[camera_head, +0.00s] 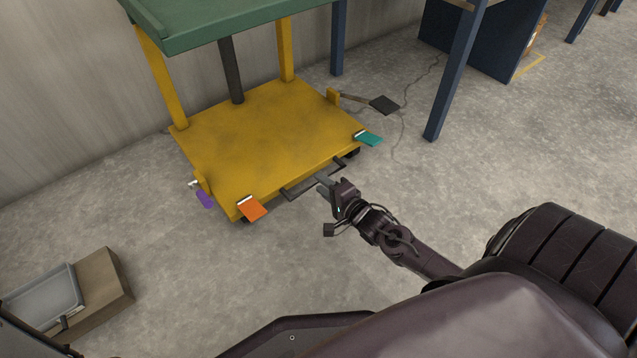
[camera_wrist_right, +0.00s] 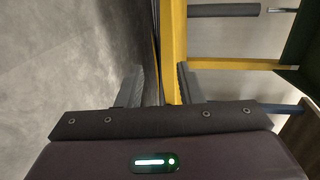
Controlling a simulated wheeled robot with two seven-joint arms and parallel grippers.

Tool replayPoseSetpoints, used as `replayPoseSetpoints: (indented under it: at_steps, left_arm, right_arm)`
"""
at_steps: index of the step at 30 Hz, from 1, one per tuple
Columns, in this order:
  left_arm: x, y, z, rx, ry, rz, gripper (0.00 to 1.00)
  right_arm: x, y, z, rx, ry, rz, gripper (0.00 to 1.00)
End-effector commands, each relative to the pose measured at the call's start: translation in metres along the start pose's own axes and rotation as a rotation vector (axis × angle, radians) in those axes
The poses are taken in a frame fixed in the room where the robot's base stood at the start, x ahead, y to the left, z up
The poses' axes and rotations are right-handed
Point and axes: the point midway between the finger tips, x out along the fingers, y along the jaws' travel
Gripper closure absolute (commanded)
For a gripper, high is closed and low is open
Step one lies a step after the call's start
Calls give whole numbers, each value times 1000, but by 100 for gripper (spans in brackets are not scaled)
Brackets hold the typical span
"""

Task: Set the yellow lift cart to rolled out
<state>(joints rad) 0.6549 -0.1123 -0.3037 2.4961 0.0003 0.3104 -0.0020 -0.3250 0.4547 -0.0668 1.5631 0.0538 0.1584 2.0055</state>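The yellow lift cart (camera_head: 262,130) stands by the wall in the head view, with a flat yellow deck, yellow posts and a green top (camera_head: 215,22). A dark bar handle (camera_head: 300,190) sticks out low from its near edge. My right gripper (camera_head: 324,182) is at this bar, by the near edge of the deck. In the right wrist view its two fingers (camera_wrist_right: 161,88) are apart, with a yellow cart edge (camera_wrist_right: 173,45) and thin dark lines running between them. I cannot tell whether the fingers touch the bar.
A cardboard box (camera_head: 105,282) with a grey tray lies at lower left. A blue table leg (camera_head: 452,80) stands at right. Floor before the cart is clear.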

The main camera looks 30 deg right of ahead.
Motion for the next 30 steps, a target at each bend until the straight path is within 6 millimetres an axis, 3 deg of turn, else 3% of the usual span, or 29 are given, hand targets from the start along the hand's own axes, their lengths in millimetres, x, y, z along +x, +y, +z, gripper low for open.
replayPoseSetpoints:
  at_steps: [6,15,23,30]
  left_arm:
    - [-6,1,-12,-17,26,-18,64]
    - [-4,2,-13,-19,28,-18,64]
    - [-4,2,-13,-19,28,-18,64]
    - [-4,2,-13,-19,28,-18,64]
  right_arm:
    - [21,2,0,-2,0,1,67]
    - [23,0,0,-1,1,2,67]
    - [23,1,0,-1,1,2,98]
    - [23,1,0,-1,1,2,100]
